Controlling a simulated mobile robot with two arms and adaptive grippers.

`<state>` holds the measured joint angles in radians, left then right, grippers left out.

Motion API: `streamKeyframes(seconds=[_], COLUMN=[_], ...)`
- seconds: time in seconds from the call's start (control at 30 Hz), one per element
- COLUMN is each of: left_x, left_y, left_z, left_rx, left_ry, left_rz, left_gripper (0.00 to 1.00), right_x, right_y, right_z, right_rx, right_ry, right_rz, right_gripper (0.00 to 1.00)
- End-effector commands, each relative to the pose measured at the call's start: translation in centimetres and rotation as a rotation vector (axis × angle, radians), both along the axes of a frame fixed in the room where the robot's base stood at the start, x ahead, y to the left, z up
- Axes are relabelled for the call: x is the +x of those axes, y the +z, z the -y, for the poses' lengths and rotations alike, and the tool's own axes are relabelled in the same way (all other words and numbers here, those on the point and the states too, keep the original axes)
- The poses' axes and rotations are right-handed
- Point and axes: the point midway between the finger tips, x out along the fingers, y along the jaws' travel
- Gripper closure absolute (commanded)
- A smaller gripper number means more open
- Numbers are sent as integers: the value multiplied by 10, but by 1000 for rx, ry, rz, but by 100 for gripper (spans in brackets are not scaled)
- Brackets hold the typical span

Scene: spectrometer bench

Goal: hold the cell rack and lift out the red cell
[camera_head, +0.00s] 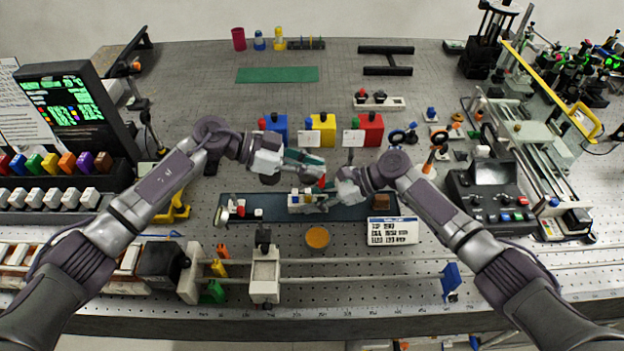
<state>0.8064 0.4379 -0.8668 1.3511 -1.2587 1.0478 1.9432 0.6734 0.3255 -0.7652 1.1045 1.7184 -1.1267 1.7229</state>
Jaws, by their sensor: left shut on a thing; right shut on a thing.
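The cell rack (306,203), a small pale block, stands on the dark blue mat (278,210) in the middle of the bench. My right gripper (330,194) comes in from the right and is shut on the rack's right end. My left gripper (318,169) is higher, just above the rack, and is shut on the red cell (322,183). Only a small red piece of the cell shows below its fingers. The fingers hide much of the cell, and I cannot tell whether its lower end is still inside the rack.
Blue (274,124), yellow (323,131) and red (370,129) boxes stand behind the mat. A brown block (381,203) is at the mat's right end. An orange disc (317,237) and a text card (392,231) lie in front. A rail with a white-topped stand (264,275) runs nearer.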

Motion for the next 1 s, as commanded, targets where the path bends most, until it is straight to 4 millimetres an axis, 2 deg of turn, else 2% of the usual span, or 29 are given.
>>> streamKeyframes(seconds=[0.1,0.2,0.47,0.5,0.63,1.0], left_x=[0,0,0,0,0,0], left_y=[16,21,23,23,23,23], left_z=[0,0,0,0,0,0], left_rx=[1,0,0,0,0,0], left_ry=[0,1,2,2,2,1], left_rz=[2,-1,-1,-1,-1,-2], left_gripper=[100,100,100,100,100,100], right_x=[0,0,0,0,0,0], right_y=[-1,-1,-1,-1,-1,2], right_z=[0,0,0,0,0,3], right_rx=[-2,-2,-2,-2,-1,0], right_ry=[0,0,0,0,0,0], right_rz=[-1,-1,-1,-1,-1,0], right_gripper=[83,83,83,57,35,34])
